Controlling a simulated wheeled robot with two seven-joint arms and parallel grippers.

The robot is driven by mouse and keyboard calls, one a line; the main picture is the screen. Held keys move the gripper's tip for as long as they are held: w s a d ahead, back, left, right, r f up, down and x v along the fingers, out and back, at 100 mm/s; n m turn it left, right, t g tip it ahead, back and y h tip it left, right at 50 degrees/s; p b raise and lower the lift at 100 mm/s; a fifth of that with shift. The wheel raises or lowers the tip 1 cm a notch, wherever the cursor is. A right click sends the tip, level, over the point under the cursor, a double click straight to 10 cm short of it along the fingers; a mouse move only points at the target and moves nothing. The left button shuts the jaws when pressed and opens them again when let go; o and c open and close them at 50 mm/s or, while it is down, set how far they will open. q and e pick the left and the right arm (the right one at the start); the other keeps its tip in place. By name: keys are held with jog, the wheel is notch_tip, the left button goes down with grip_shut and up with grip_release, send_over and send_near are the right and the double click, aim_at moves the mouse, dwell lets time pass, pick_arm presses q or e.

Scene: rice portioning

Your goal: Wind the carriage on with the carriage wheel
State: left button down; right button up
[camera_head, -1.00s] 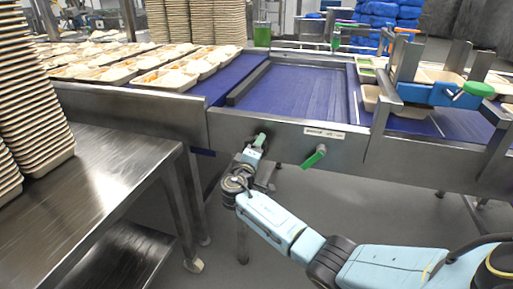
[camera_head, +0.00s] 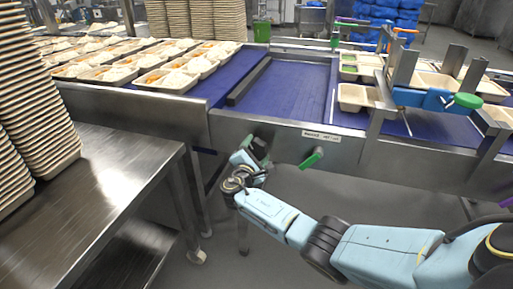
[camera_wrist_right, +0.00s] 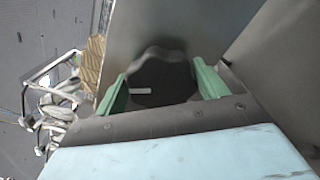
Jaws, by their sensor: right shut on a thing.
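The carriage wheel (camera_wrist_right: 160,78) is a dark, scalloped knob on the front of the conveyor frame, seen close up in the right wrist view. My right gripper (camera_wrist_right: 160,88) is shut on it, with one green finger on each side of the rim. The carriage (camera_head: 424,98), with a blue block and a green knob, stands over the belt at the right. My left gripper is not in view.
Filled trays (camera_head: 167,79) stand on the belt at the left. Pale trays (camera_head: 354,97) sit by the carriage. A green handle (camera_head: 312,158) sticks out from the front panel right of my gripper. A steel table (camera_head: 110,165) with stacked trays fills the left.

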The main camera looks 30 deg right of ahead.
jog(key=n+p, duration=0.1)
jog(key=n, duration=0.3)
jog(key=n+p, duration=0.2)
jog(key=n, duration=0.2)
jog(key=shift+w+a+r, duration=0.15)
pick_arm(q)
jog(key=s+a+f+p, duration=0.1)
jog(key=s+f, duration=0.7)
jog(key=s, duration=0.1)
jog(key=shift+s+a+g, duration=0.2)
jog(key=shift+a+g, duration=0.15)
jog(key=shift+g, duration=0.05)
pick_arm(e)
jog(key=shift+w+a+n, duration=0.1)
jog(key=shift+n, duration=2.1)
jog(key=o, duration=1)
